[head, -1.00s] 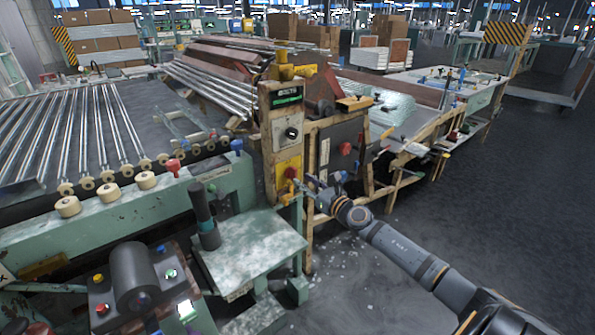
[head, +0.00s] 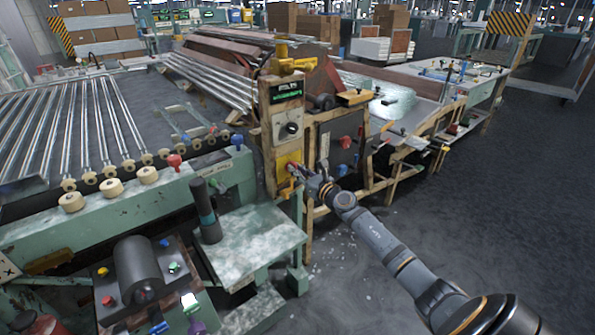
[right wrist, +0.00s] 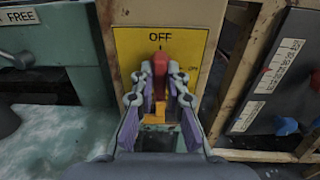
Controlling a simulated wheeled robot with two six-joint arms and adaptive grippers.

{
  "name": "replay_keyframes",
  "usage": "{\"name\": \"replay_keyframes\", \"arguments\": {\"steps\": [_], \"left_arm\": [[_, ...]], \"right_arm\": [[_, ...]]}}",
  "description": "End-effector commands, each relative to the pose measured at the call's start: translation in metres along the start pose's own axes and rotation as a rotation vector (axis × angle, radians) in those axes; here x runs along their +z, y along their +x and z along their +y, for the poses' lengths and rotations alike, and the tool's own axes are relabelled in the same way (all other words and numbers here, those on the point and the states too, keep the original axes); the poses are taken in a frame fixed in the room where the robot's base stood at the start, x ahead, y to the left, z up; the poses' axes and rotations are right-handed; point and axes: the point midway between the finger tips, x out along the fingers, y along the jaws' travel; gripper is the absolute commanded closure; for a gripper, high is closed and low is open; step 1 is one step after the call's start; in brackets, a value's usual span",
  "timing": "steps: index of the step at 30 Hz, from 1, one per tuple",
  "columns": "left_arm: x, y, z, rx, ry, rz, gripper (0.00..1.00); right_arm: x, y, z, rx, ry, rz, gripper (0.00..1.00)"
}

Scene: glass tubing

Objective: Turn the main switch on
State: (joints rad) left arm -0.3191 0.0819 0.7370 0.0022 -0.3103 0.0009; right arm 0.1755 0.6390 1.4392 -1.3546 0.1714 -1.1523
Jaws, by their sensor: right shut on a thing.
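The main switch is a red handle (right wrist: 160,70) on a yellow plate (right wrist: 195,42) marked OFF at the top and ON at the right. The handle points up toward OFF in the right wrist view. In the head view the yellow plate (head: 283,163) sits low on the beige control post, partly hidden by my right gripper. My right gripper (head: 298,172) reaches in from the right; in the right wrist view its fingers (right wrist: 160,82) are closed on both sides of the red handle. My left gripper is not in view.
The post carries a black knob (head: 291,129) and a green display (head: 287,94) above the plate. A dark panel with red knobs (head: 345,142) stands just to the right. A green bench (head: 250,238) is below left. Open floor (head: 480,210) lies right.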

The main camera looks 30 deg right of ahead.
Motion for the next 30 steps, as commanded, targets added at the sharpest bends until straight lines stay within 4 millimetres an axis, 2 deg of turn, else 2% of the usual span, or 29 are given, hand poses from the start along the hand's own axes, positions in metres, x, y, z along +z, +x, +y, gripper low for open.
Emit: {"name": "replay_keyframes", "arguments": {"steps": [8,14,30], "left_arm": [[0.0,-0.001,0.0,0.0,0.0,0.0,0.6],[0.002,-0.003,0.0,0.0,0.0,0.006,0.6],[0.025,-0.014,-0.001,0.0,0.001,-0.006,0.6]], "right_arm": [[0.0,0.0,0.0,0.0,0.014,0.0,1.0],[0.001,0.0,-0.001,0.0,0.091,0.0,1.0],[0.001,0.0,-0.004,0.0,0.567,0.0,1.0]]}}
